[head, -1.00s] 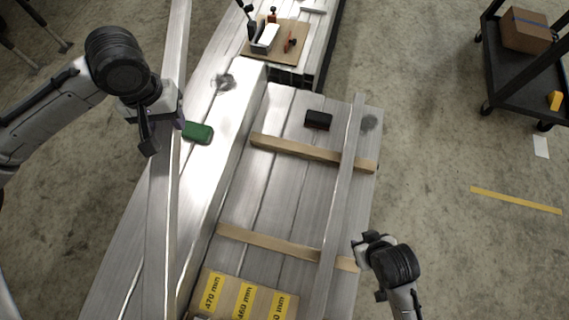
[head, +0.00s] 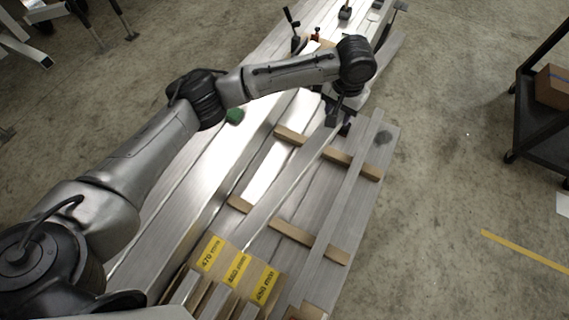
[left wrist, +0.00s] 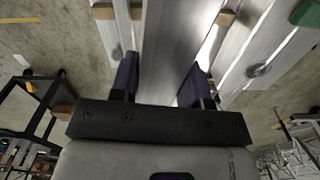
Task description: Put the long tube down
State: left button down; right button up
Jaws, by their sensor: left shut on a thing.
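The long tube (left wrist: 178,45) is a bare aluminium profile between the two fingers of my left gripper (left wrist: 160,85), which is shut on it. In the head view the tube (head: 283,192) runs slantwise over the wooden battens, left of another aluminium tube (head: 345,193) lying across them. My left gripper (head: 338,118) is near its far end. I cannot tell whether the tube touches the battens (head: 355,164). The hand and forearm hide the tube's far end. My right gripper is not in view.
Yellow length labels (head: 237,268) mark a wooden rack at the near end. A green object (head: 235,116) lies on the left profiles, partly behind my arm. A dark cart (head: 540,130) with a cardboard box stands right.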

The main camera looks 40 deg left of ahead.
pick_arm(q)
jog(key=w+a+f+n+p, duration=0.1)
jog(key=a+f+p, duration=0.1)
jog(key=f, duration=0.6)
jog(key=a+f+n+p, duration=0.1)
jog(key=a+f, duration=0.2)
jog(key=f, duration=0.6)
jog(key=shift+s+a+f+b, duration=0.3)
jog(key=shift+s+a+f, duration=1.15)
jog(key=shift+f, duration=0.55)
jog(key=shift+s+a+f+b, duration=0.3)
jog(key=shift+s+a+f, duration=1.05)
jog(key=shift+f, duration=0.6)
jog(key=shift+s+a+f+b, duration=0.3)
jog(key=shift+s+a+f, duration=0.9)
jog(key=shift+s+f, duration=0.65)
jog(key=shift+w+f, duration=0.2)
jog(key=shift+f, duration=0.1)
jog(key=shift+f, duration=0.6)
jog(key=c, duration=0.6)
grip_release()
